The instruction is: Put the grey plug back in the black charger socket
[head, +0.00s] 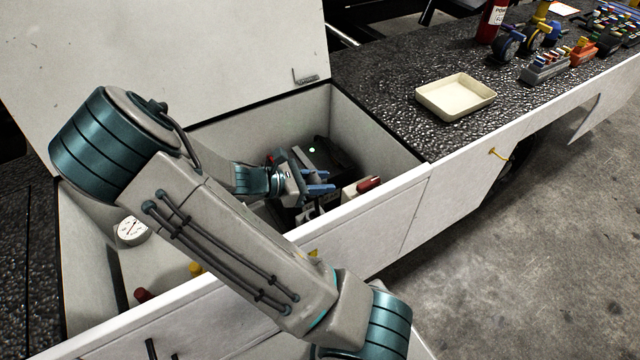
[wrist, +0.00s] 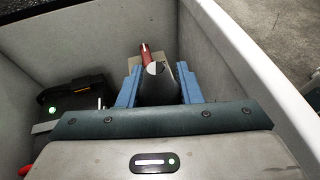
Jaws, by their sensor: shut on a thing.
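My gripper (head: 322,182) is down inside the open white compartment, its blue fingers pointing right. In the wrist view the fingers are closed on the sides of a dark grey piece, the grey plug (wrist: 158,92), which has a paler patch at its far end. The black charger (head: 334,157) stands against the compartment's back wall with a green light on it. In the wrist view the charger (wrist: 75,100) is left of my gripper, apart from the plug. Its socket opening cannot be made out.
A red-topped pale block (head: 368,184) lies just beyond my fingertips, near the front wall (head: 405,172). A white round dial (head: 132,231) and small red and yellow items are at the compartment's left. A cream tray (head: 455,97) sits on the speckled counter at right.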

